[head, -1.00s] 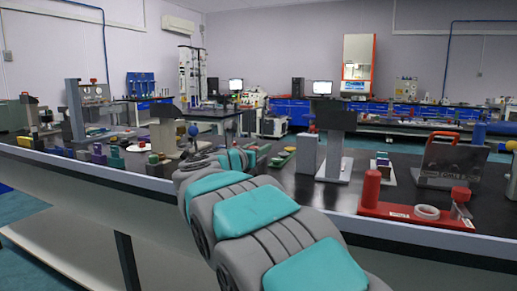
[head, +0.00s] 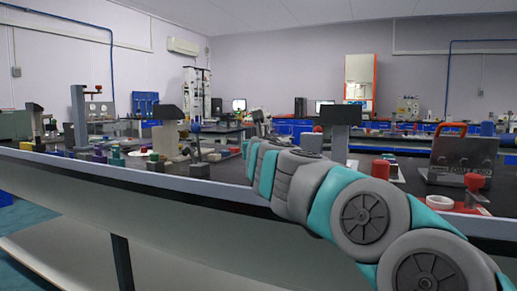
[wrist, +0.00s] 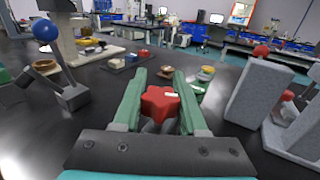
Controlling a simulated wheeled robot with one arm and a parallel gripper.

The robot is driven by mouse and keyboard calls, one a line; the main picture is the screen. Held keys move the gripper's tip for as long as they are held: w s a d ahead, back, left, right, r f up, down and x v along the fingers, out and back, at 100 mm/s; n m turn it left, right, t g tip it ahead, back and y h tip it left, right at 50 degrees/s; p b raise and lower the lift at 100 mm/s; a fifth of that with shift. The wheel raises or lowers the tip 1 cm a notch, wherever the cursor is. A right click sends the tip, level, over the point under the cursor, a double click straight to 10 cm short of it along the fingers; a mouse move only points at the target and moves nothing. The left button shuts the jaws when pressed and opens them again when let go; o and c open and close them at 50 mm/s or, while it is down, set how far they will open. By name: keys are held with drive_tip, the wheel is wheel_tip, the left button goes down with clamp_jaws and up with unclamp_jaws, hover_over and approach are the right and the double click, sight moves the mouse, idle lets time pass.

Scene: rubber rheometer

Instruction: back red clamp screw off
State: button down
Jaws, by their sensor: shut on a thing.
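A red lobed knob, which looks like a clamp screw (wrist: 160,101), sits between the two green fingers of my gripper (wrist: 160,76) in the wrist view. The fingers are shut on it from both sides. Its lower part is hidden by the gripper body, and nothing is seen to join it to a machine. A grey upright block (wrist: 250,90) stands to the right of my gripper, apart from it, with another red part (wrist: 288,95) beside it. In the head view my arm hides the gripper and the knob.
A blue ball on a stand (wrist: 45,31) is at the left in the wrist view. In the head view a grey case with an orange handle (head: 458,152) stands at right.

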drive_tip(key=shift+s+a+f+n+g+y+p, duration=0.1)
drive_tip(key=shift+s+a+n+g+y+p, duration=0.2)
drive_tip(key=shift+n+g+y+p, duration=1.45)
drive_tip(key=shift+s+a+r+n+g+y+p, duration=0.15)
drive_tip(key=shift+a+n+g+y+p, duration=0.2)
drive_tip(key=shift+n+g+y+p, duration=1.35)
drive_tip(key=shift+s+a+f+n+g+y+p, duration=0.3)
drive_tip(key=shift+n+y+p, duration=0.75)
drive_tip(key=shift+y, duration=1.6)
drive_tip(key=shift+a+r+n+g, duration=0.1)
drive_tip(key=shift+r+n+g, duration=0.1)
drive_tip(key=shift+n+g, duration=0.1)
drive_tip(key=shift+c, duration=2.2)
unclamp_jaws()
